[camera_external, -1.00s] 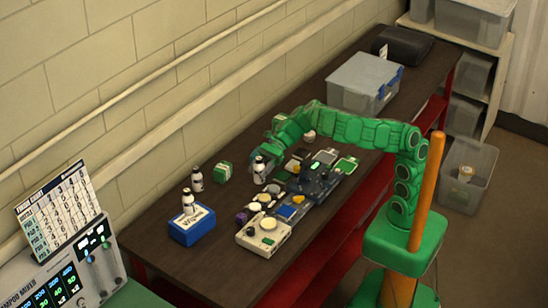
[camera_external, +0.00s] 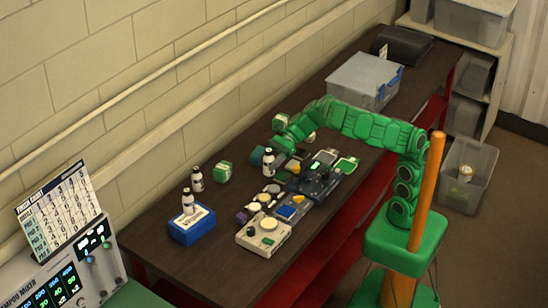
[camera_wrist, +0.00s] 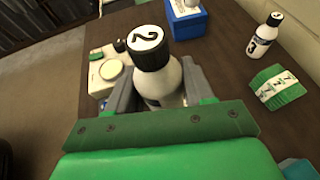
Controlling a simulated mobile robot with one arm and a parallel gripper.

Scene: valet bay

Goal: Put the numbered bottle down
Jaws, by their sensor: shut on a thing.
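My gripper (camera_wrist: 160,92) is shut on a white bottle (camera_wrist: 167,80) with a black cap marked 2. The held bottle also shows upright below the arm's end in the external view (camera_external: 268,163); I cannot tell whether its base touches the table. A second bottle (camera_external: 197,180), marked 3 in the wrist view (camera_wrist: 263,38), stands on the dark table (camera_external: 160,250) to the left. A third bottle (camera_external: 188,201) stands on a blue box (camera_external: 192,228) with a white label.
A green-and-white block (camera_external: 223,172) stands between the held bottle and the bottle marked 3. Several devices and parts, including a cream unit with a round dial (camera_external: 263,235), crowd the near side. Bare table lies around the blue box.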

